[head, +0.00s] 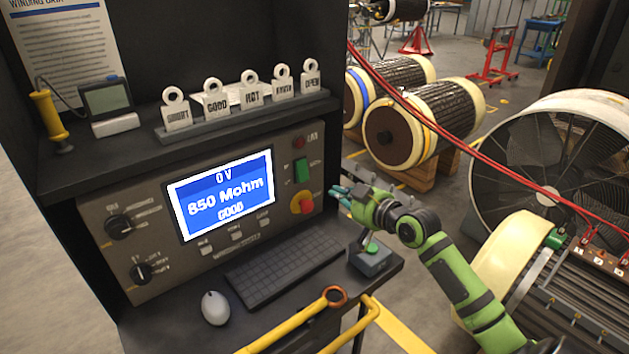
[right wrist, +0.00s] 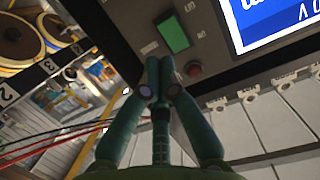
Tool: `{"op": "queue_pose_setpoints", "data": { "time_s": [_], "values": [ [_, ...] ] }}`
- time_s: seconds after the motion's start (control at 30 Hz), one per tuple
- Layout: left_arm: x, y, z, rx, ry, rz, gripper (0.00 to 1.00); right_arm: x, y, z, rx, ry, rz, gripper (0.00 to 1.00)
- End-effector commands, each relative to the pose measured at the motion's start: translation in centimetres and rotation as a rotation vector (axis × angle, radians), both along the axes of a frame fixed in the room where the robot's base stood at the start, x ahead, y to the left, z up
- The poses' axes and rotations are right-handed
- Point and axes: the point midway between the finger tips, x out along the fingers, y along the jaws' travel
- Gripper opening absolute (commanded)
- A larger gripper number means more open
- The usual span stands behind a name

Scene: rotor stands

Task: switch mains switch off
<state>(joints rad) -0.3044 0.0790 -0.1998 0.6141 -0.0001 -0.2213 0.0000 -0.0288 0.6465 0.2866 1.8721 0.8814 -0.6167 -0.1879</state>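A green rocker switch (head: 301,170), apparently the mains switch, sits on the right side of the grey control panel (head: 115,265). It also shows at the top of the right wrist view (right wrist: 172,33). My right gripper (head: 338,193) is just right of the panel, its fingers pointing at it. In the right wrist view its two fingers (right wrist: 160,66) are together, with nothing between them. The tips appear close to the green switch; I cannot tell whether they touch. The display (head: 222,195) reads 0 V, 850 Mohm, GOOD. My left gripper is not in view.
A red-yellow stop button (head: 302,203) is below the switch and a small red lamp (head: 299,142) above it. A keyboard (head: 285,270) and mouse (head: 215,308) lie on the shelf. Red cables (head: 455,145) hang at right, near wound rotors (head: 400,135).

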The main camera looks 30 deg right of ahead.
Motion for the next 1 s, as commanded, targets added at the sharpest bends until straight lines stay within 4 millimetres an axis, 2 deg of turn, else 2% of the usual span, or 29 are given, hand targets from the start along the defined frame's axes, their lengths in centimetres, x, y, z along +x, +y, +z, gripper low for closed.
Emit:
{"op": "queue_pose_setpoints", "data": {
  "time_s": [0.2,0.43,0.67,1.0],
  "values": [
    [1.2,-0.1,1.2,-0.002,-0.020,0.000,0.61,4.4,0.4,-0.7,0.004,-0.002,-0.001,0.00],
    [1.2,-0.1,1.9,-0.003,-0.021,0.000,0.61,7.8,0.7,-1.6,0.001,0.000,0.001,0.00],
    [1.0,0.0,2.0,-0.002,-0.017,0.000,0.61,9.2,0.8,-2.1,0.000,0.000,0.001,0.00],
    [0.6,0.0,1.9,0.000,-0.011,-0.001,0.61,9.3,0.8,-2.1,-0.001,0.000,0.001,0.00]
  ]
}}
